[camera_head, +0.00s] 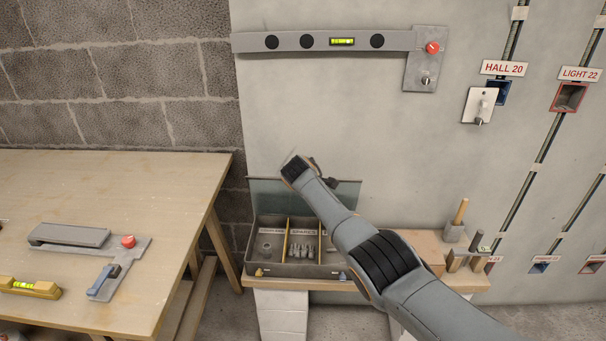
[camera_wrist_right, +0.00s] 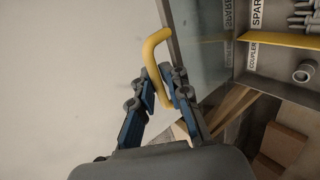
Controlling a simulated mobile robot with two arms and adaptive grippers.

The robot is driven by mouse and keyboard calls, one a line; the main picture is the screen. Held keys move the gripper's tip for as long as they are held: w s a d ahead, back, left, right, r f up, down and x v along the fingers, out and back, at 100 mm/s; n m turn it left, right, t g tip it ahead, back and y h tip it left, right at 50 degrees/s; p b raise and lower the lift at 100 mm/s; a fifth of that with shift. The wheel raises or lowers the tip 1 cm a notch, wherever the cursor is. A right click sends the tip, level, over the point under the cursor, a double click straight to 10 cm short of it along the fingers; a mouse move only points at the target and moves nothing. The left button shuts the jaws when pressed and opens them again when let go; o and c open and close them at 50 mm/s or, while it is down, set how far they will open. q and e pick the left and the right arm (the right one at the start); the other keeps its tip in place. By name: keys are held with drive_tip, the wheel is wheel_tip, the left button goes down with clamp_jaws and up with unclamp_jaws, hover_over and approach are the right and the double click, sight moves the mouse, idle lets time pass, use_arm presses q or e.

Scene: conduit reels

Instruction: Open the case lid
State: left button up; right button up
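The case (camera_head: 300,270) stands on a low bench against the wall. Its lid (camera_head: 264,190) stands up at the back edge, so the case is open; my right arm covers part of it. In the right wrist view the grey lid (camera_wrist_right: 203,50) shows edge-on with its yellow bent handle (camera_wrist_right: 157,45). My right gripper (camera_wrist_right: 160,88) has its fingers on both sides of the handle and looks closed on it. In the head view its fingertips are mostly hidden behind my wrist. My left gripper is not in view.
Inside the case are a grey coupler (camera_head: 266,248) and several small grey parts (camera_head: 302,250), split by yellow dividers. A wooden block and wooden-handled tools (camera_head: 459,220) stand right of the case. A table (camera_head: 150,190) is at left. The wall is close behind.

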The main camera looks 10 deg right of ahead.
drive_tip(key=shift+o, duration=1)
drive_tip(key=shift+s+r, duration=0.1)
drive_tip(key=shift+s, duration=0.1)
drive_tip(key=v, duration=1.1)
drive_tip(key=shift+s+a+r, duration=0.2)
drive_tip(key=shift+s+r, duration=0.05)
